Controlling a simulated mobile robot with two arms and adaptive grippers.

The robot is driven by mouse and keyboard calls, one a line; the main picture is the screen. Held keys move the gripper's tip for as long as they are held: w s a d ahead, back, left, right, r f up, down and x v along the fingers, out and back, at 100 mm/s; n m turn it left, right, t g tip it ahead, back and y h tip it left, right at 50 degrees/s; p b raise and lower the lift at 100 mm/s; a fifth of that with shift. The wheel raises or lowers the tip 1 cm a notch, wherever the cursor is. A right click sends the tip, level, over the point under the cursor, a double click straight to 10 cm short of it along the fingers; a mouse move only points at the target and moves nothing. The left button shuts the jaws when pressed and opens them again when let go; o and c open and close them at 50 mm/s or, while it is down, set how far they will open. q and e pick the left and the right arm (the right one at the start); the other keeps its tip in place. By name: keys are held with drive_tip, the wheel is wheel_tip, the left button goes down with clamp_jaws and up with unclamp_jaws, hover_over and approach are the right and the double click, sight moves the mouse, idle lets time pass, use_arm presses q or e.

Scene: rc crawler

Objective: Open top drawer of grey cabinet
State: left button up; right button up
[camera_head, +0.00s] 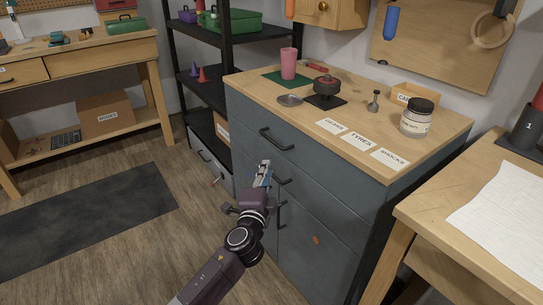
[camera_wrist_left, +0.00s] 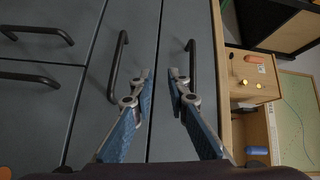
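The grey cabinet (camera_head: 320,185) has a wooden top and stands in the middle of the head view. Its top drawer (camera_head: 310,155) is closed, with a dark bar handle (camera_head: 276,141). In the left wrist view that handle (camera_wrist_left: 193,72) shows just right of the fingertips, on the side nearest the wooden top. A second drawer handle (camera_wrist_left: 117,65) lies left of the fingers. My left gripper (camera_head: 265,168) is in front of the cabinet, below the top handle. In the left wrist view its fingers (camera_wrist_left: 160,73) are apart with nothing between them. My right gripper is not visible.
The cabinet top carries a pink cup (camera_head: 288,63), a dark-lidded jar (camera_head: 417,118) and paper labels (camera_head: 358,141). A black shelf (camera_head: 225,80) stands left of the cabinet. A wooden table (camera_head: 425,220) stands close on the right.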

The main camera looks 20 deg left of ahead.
use_arm(q)
drive_tip(key=t, duration=0.1)
approach(271, 139)
drive_tip(key=w, duration=0.3)
drive_tip(key=shift+y, duration=0.3)
drive_tip(key=w, duration=0.2)
drive_tip(key=w+b, duration=0.1)
drive_tip(key=w, duration=0.1)
drive_tip(key=w+a, duration=0.1)
drive_tip(key=w, duration=0.2)
drive_tip(key=shift+r+b, duration=0.15)
drive_tip(key=shift+b, duration=0.2)
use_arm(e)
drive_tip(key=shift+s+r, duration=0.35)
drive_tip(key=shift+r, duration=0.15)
use_arm(q)
clamp_jaws()
